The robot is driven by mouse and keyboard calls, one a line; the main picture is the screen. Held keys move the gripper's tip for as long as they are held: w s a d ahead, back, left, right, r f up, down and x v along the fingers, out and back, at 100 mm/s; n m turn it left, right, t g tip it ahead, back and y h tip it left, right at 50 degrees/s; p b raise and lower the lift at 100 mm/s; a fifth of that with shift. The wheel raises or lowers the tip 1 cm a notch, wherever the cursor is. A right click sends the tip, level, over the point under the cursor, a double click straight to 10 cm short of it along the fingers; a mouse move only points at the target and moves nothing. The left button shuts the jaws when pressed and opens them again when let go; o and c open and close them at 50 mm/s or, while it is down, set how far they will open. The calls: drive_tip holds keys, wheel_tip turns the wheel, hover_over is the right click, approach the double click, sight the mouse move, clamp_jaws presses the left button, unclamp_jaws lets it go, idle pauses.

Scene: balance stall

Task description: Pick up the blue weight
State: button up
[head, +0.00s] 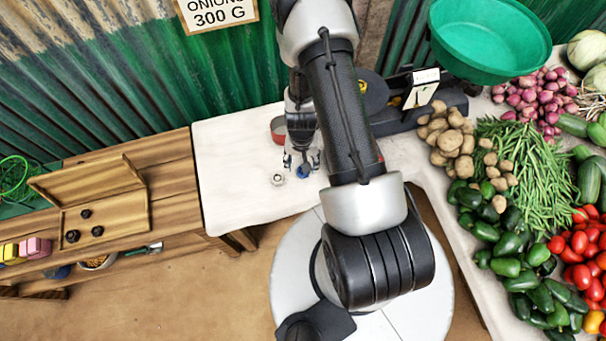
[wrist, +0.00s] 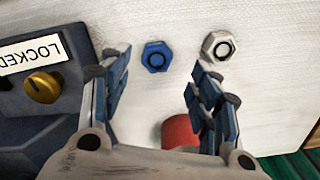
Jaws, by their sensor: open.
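The blue weight (wrist: 156,56) is a small hex-nut shape with a dark centre, lying on the white table top. In the head view the blue weight (head: 303,171) shows just below my gripper, partly covered by it. My gripper (wrist: 152,82) is open and empty, its two fingers spread. In the wrist view the blue weight lies ahead, within the width between the fingertips and apart from both. In the head view my gripper (head: 302,160) points down at the table. A silver weight (wrist: 217,46) of the same shape lies beside the blue one, near one fingertip.
The silver weight (head: 277,179) lies left of the blue one. A red container (head: 278,130) stands behind. A balance with a green pan (head: 490,38) and a sign reading LOCKED with a brass knob (wrist: 43,87) are close by. A wooden case (head: 130,215) holds dark weights.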

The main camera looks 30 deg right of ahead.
drive_tip(key=shift+d+f+b, duration=0.2)
drive_tip(key=shift+f+b, duration=2.15)
drive_tip(key=shift+f, duration=0.25)
drive_tip(key=shift+r, duration=0.1)
drive_tip(key=shift+c, duration=0.6)
drive_tip(key=c, duration=1.1)
drive_tip(key=shift+r, duration=0.1)
